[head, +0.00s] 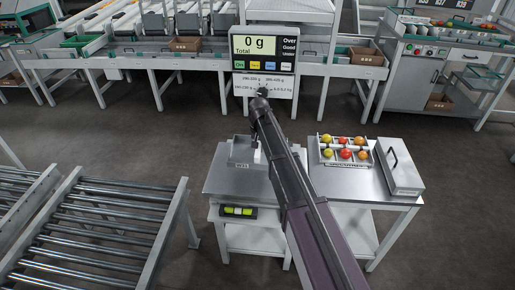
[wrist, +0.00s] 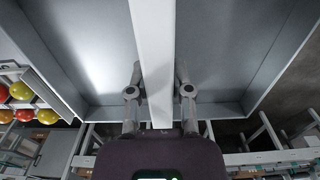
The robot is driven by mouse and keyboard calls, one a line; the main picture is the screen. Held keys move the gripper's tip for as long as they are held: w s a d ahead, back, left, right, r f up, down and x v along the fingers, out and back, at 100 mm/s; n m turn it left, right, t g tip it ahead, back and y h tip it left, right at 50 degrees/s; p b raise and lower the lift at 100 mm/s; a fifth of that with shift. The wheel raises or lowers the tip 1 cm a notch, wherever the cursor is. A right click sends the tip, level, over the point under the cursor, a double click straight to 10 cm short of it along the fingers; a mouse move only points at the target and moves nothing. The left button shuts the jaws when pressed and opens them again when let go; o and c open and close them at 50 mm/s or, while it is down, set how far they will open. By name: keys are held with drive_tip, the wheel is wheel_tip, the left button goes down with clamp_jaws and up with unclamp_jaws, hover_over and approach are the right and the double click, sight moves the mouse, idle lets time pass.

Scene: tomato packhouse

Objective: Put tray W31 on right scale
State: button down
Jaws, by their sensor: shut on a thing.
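The grey tray W31 (head: 240,152) is at the left part of the steel bench top, its label facing me. In the wrist view the tray (wrist: 85,55) fills most of the picture, with a white central bar (wrist: 153,45) running across it. My gripper (wrist: 158,82) has one finger on each side of this bar and is shut on it. I cannot tell whether the tray touches the surface below. A scale display (head: 265,46) behind reads 0 g.
Right of my arm, a rack (head: 318,158) of red, orange and yellow tomatoes stands on the bench (head: 350,187), beside a grey box with a handle (head: 398,170). A roller conveyor (head: 95,235) lies at left.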

drive_tip(key=shift+f+b, duration=3.5)
drive_tip(key=shift+f, duration=0.2)
drive_tip(key=shift+f+b, duration=0.3)
drive_tip(key=shift+f, duration=0.05)
drive_tip(key=shift+c, duration=2.2)
unclamp_jaws()
drive_tip(key=c, duration=0.3)
drive_tip(key=shift+r, duration=0.1)
drive_tip(key=shift+r+p, duration=3.5)
drive_tip(key=shift+p, duration=0.05)
drive_tip(key=shift+s, duration=0.1)
